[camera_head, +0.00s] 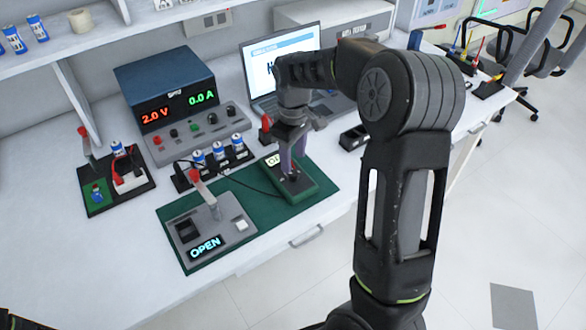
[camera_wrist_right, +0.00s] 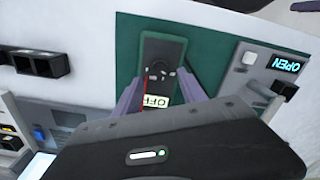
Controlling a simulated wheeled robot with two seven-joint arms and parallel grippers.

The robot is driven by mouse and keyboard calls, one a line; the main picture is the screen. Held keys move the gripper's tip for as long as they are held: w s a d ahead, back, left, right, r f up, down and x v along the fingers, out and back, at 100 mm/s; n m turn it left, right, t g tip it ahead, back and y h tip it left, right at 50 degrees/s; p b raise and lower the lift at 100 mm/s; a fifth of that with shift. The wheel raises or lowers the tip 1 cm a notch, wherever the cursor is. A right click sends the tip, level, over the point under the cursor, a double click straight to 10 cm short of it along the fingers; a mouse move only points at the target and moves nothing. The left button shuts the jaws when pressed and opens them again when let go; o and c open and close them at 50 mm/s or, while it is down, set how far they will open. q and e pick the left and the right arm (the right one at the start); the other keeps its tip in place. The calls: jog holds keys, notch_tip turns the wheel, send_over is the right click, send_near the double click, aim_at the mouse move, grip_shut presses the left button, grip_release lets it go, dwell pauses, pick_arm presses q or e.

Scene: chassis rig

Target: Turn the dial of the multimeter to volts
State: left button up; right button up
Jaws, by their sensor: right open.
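The multimeter (camera_head: 305,188) is a dark green box lying on the green mat (camera_head: 334,200). It also shows in the right wrist view (camera_wrist_right: 176,50), where its lit display (camera_wrist_right: 155,101) reads OFF, upside down in that picture. Its dark dial (camera_wrist_right: 158,71) sits beyond the display there, with small marks around it. My right gripper (camera_head: 292,162) points down over the multimeter. In the wrist view its two purple-grey fingers (camera_wrist_right: 160,88) are spread on either side of the meter, with nothing between them held. Whether they touch it I cannot tell. My left gripper is not in view.
A grey switch box (camera_head: 225,238) reading OPEN stands left of the multimeter. Behind are a battery holder (camera_head: 222,166), a power supply (camera_head: 165,90) showing 2.0 V and 0.0 A, and a laptop (camera_head: 283,60). Thin leads run near the meter. The table's front left is clear.

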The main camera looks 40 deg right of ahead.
aim_at(293, 172)
notch_tip(293, 172, down, 6)
jog(key=shift+r, duration=0.25)
grip_shut()
dwell(0.5)
